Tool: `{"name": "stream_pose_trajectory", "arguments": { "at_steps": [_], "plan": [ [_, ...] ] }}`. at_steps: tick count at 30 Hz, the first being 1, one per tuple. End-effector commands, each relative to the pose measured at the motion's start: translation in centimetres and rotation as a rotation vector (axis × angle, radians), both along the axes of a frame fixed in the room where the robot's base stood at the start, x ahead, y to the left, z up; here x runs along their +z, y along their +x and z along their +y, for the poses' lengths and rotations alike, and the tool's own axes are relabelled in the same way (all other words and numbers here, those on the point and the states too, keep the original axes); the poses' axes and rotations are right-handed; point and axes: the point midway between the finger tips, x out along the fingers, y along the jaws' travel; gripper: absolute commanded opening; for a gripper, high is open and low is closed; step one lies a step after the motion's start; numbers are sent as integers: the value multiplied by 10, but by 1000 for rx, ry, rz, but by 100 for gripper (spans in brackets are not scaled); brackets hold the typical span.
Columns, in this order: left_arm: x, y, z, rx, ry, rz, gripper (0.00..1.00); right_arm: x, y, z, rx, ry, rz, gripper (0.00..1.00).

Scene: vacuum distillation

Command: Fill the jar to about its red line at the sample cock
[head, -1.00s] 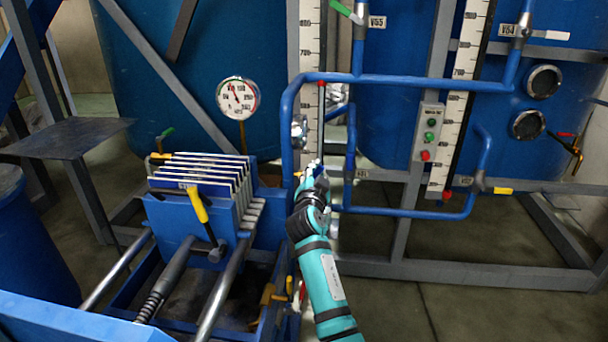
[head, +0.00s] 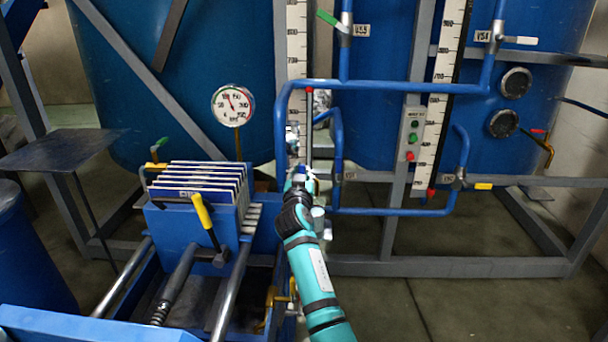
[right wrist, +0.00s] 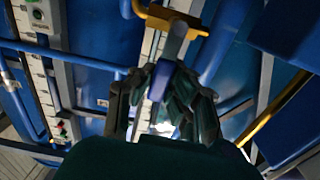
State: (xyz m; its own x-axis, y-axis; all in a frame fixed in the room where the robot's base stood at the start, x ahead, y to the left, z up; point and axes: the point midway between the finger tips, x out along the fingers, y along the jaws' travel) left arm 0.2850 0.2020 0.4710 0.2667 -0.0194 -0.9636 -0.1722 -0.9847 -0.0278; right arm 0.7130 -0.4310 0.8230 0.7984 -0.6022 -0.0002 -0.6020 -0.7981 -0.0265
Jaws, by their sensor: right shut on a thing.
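My right gripper (head: 301,181) is beside the lower end of the blue pipe, just right of the filter press. The right wrist view shows its dark fingers (right wrist: 163,105) closed around a narrow blue-grey part (right wrist: 163,80). A yellow-orange bracket or handle (right wrist: 170,20) lies just beyond that part. A small pale cylinder (head: 318,217) shows beside the right wrist; I cannot tell whether it is the jar. No red line on a jar and no liquid level can be made out. My left gripper is not in view.
The press (head: 195,220) with its plates and yellow-handled lever (head: 203,212) stands left of the arm. Blue piping (head: 400,87), a white level scale (head: 297,60) and a push-button box (head: 412,138) are behind. Open floor (head: 450,300) lies at the lower right.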

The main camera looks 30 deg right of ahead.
Motion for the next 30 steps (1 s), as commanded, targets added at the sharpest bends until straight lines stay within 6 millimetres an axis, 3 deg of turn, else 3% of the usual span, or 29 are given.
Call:
{"name": "stream_pose_trajectory", "arguments": {
  "at_steps": [18, 19, 25, 30],
  "plan": [
    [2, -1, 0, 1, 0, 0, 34, 1, 1, 2, 0, -41, 29, 0],
    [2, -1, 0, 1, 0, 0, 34, 1, 1, 2, 0, -41, 29, 14],
    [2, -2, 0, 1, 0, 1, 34, 1, 1, 2, 0, -38, 26, 40],
    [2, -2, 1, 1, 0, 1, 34, 1, 1, 2, 0, -36, 26, 40]
  ]
}}
